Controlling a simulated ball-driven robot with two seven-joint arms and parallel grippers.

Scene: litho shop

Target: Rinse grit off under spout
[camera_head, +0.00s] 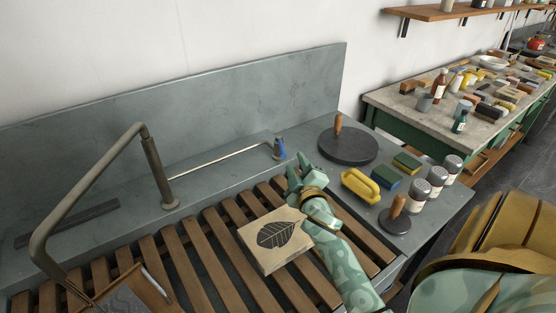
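The litho stone (272,242), a pale tan block with a dark leaf print on top, lies on wooden slats over the grey sink. The bent metal spout (88,180) rises from a post behind the slats and curves forward to the lower left; its outlet is hard to make out. No water is visible. My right gripper (301,174) is beyond the stone's back right side, above the slats. Its two fingers are apart and hold nothing visible; my forearm passes close along the stone's right side. My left gripper is not in view. Grit cannot be made out on the stone.
A round dark disc with a wooden handle (348,147), a yellow tray (360,186), sponges (407,163), shaker jars (436,175) and a smaller handled disc (396,217) occupy the right ledge. A framed piece (135,289) is partly cut off at lower left.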

